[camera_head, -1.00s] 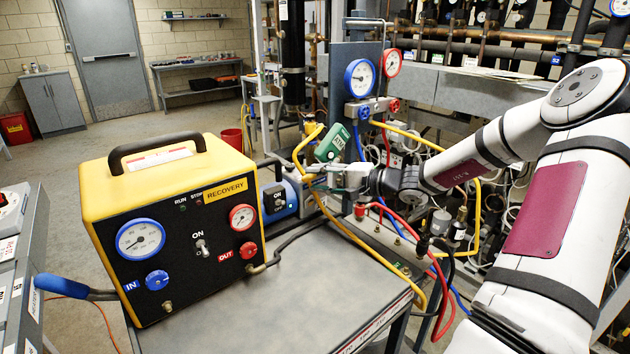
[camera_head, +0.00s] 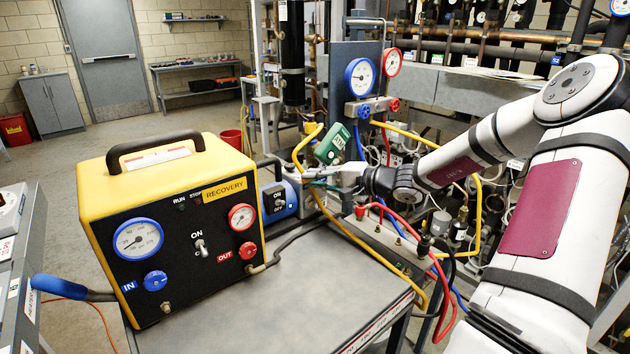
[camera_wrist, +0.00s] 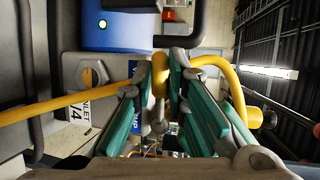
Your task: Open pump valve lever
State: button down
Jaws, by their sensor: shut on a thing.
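A small metal rounded part (camera_wrist: 159,126) shows between the fingers. The lever's pivot is hidden, and its angle cannot be told.
The yellow recovery unit (camera_head: 165,215) stands on the grey cart top (camera_head: 290,300) at left. Red hoses (camera_head: 408,220), blue and yellow hoses cross near my arm. The manifold with blue gauge (camera_head: 360,77) and red gauge (camera_head: 392,62) rises behind.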

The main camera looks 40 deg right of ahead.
jog(key=f+n+h+b, duration=0.1)
jog(key=b, duration=0.2)
jog(key=shift+f+n, duration=0.2)
jog(key=shift+n, duration=0.2)
jog(key=shift+d+f+n+g+h+b, duration=0.1)
jog(key=shift+f+n+g+h+b, duration=0.25)
jog(key=shift+b, duration=0.75)
jog(key=shift+r, duration=0.2)
jog(key=c, duration=1.6)
grip_release()
jog(key=v, duration=1.2)
jog(key=shift+c, duration=0.5)
